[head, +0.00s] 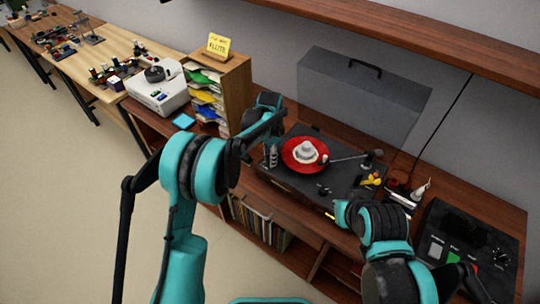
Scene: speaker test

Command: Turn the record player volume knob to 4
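The record player (345,185) is a dark, flat deck on the wooden cabinet, with a red record (292,156) and a tonearm (345,157). Small dark knobs (323,190) show on its front part; their markings are too small to read. A black control box (452,225) to the right carries a round dial knob (499,257) with pale marks; its setting is unreadable. My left gripper (270,157) hangs at the deck's left end, apart from the knobs; its finger opening is unclear.
A grey case (365,95) stands behind the record player. Yellow items (371,180) and small bottles (420,190) are at its right. A paper organizer (235,85) and white machine (157,92) stand to the left. A shelf (430,35) overhangs the back.

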